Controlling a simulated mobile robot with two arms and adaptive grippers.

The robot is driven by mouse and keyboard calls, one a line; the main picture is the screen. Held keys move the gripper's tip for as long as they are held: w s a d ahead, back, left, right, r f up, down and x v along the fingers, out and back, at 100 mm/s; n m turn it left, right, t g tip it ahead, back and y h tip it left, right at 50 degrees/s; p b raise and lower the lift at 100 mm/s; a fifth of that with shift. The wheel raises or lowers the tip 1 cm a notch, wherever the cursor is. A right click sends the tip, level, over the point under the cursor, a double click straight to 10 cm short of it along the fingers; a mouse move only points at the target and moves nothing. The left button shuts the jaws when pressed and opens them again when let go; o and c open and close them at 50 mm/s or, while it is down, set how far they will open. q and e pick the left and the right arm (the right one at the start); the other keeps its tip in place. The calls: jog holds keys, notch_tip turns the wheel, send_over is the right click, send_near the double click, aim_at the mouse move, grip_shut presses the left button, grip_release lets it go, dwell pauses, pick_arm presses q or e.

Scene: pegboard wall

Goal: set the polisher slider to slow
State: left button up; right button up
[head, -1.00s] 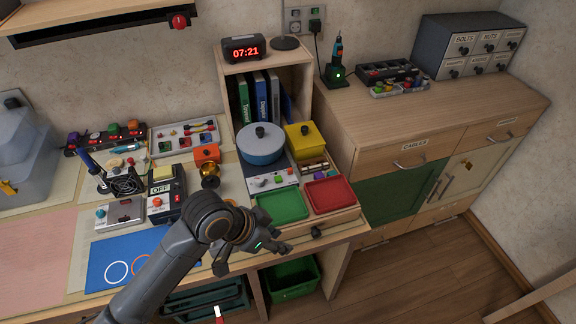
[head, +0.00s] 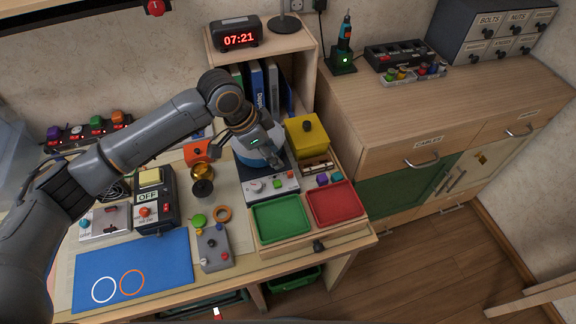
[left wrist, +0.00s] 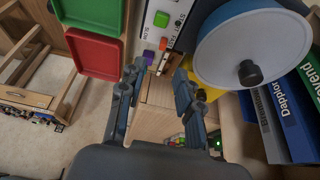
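The polisher, as I take it, is the unit with a blue drum (head: 246,158) and a pale control panel (head: 265,191). The left wrist view shows the drum's grey top (left wrist: 225,55) with a black knob, and the panel (left wrist: 148,28) with small lettering that seems to include SLOW. A green control (left wrist: 161,19) and an orange-red control (left wrist: 164,43) sit on the panel; I cannot clearly make out the slider's setting. My left gripper (head: 275,160) hangs over the drum, partly hiding it. In the left wrist view its fingers (left wrist: 158,78) are apart and empty. My right gripper is out of view.
A green tray (head: 281,219) and a red tray (head: 336,203) stand in front of the panel. A yellow box (head: 306,137) is right of the drum, a shelf with binders (head: 256,85) behind. An orange block (head: 197,152) and a brass-coloured piece (head: 202,174) are left.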

aim_at(290, 173)
pick_arm(q)
jog(key=x, duration=0.4)
jog(key=shift+w+f, duration=0.1)
jog(key=shift+w, duration=0.1)
jog(key=x, duration=0.5)
jog(key=shift+w+f+p, duration=0.1)
jog(key=shift+f+p, duration=0.05)
jog(key=shift+p, duration=0.2)
jog(key=shift+d+f, duration=0.15)
jog(key=shift+f, duration=0.25)
grip_shut()
jog(key=shift+s+d+r+p, duration=0.1)
jog(key=shift+s+d+p, duration=0.1)
jog(key=shift+s+p, duration=0.4)
jog(key=shift+s+d+r+p, duration=0.1)
jog(key=shift+s+d+p, duration=0.05)
jog(key=shift+s+p, duration=0.45)
jog(key=shift+s+d+f, duration=0.1)
jog(key=shift+s+f, duration=0.05)
jog(key=shift+f, duration=0.15)
grip_release()
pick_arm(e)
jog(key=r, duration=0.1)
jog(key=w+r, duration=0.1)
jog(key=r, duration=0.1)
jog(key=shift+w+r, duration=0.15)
